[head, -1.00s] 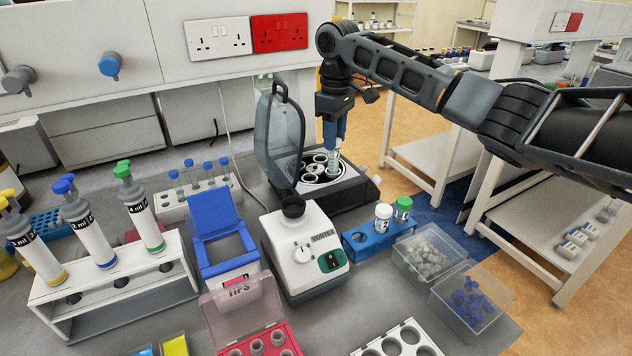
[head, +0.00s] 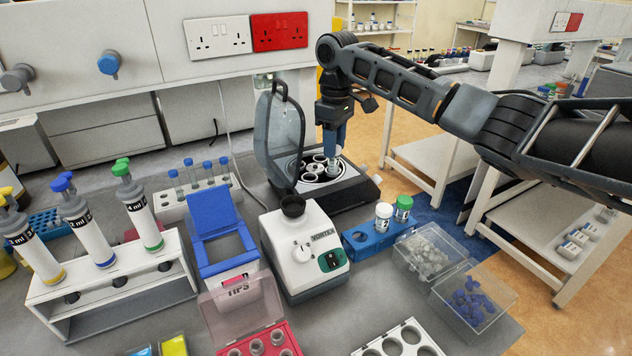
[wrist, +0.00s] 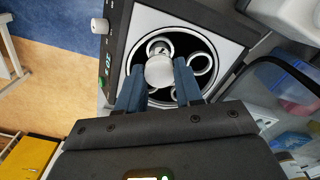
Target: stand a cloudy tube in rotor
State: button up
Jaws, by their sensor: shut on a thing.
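My gripper (head: 335,146) points straight down over the open centrifuge (head: 345,195), its blue fingers shut on a pale tube (head: 334,168). In the wrist view the tube's round whitish top (wrist: 160,72) sits between the two fingertips. The tube is upright at the right side of the rotor (head: 312,168). Its lower end is hidden, so I cannot tell how deep it sits in a hole. In the wrist view the rotor (wrist: 200,63) shows several ringed holes, one directly beside the tube and others partly covered by my fingers.
The clear centrifuge lid (head: 279,135) stands open to the left of the rotor. A vortex mixer (head: 305,250) stands in front. A blue rack (head: 372,243) with white-capped and green-capped tubes is front right. A white rack (head: 205,203) with several blue-capped tubes is left.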

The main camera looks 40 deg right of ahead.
jog(key=shift+f, duration=0.4)
jog(key=shift+f, duration=0.35)
jog(key=shift+f+b, duration=0.35)
jog(key=shift+f, duration=0.25)
jog(key=o, duration=0.9)
jog(key=shift+r, duration=0.1)
